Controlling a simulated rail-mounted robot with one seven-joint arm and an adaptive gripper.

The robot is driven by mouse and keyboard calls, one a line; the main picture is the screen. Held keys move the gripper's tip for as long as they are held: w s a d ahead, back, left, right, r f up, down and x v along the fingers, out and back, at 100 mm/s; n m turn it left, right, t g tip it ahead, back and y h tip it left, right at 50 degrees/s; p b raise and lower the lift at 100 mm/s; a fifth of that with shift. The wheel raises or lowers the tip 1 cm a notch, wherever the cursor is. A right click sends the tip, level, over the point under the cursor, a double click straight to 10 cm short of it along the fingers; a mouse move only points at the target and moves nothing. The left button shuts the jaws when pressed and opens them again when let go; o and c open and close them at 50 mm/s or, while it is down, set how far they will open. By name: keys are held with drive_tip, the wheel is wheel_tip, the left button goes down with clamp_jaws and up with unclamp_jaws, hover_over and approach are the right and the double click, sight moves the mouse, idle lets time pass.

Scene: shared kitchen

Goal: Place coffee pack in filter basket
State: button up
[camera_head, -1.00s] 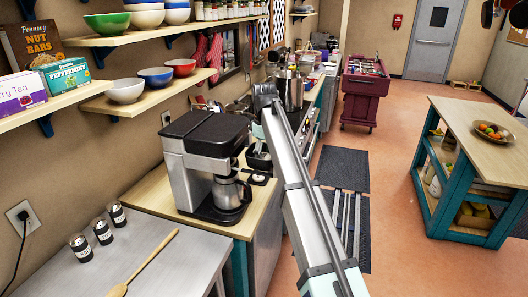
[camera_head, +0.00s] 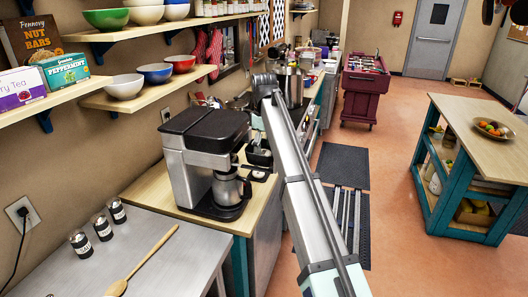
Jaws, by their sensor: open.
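The coffee maker (camera_head: 204,160), black and silver, stands on the wooden counter left of my arm. A steel carafe (camera_head: 229,188) sits on its base. I cannot tell whether either is the filter basket. My arm reaches up from the bottom right, its far joint above the counter. The arm and coffee maker hide what lies beyond, and I cannot make out my gripper. I cannot identify a coffee pack.
Three small labelled jars (camera_head: 102,227) and a wooden spoon (camera_head: 139,264) are on the steel table (camera_head: 160,230). Shelves with bowls (camera_head: 155,73) overhang at left. A large pot (camera_head: 291,88) stands farther along the counter. An island (camera_head: 488,128) is at right, with open floor between.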

sight(264, 152)
wheel_tip(264, 152, up, 10)
drive_tip(key=p, duration=0.1)
drive_tip(key=shift+r+p, duration=0.2)
drive_tip(key=shift+p, duration=0.15)
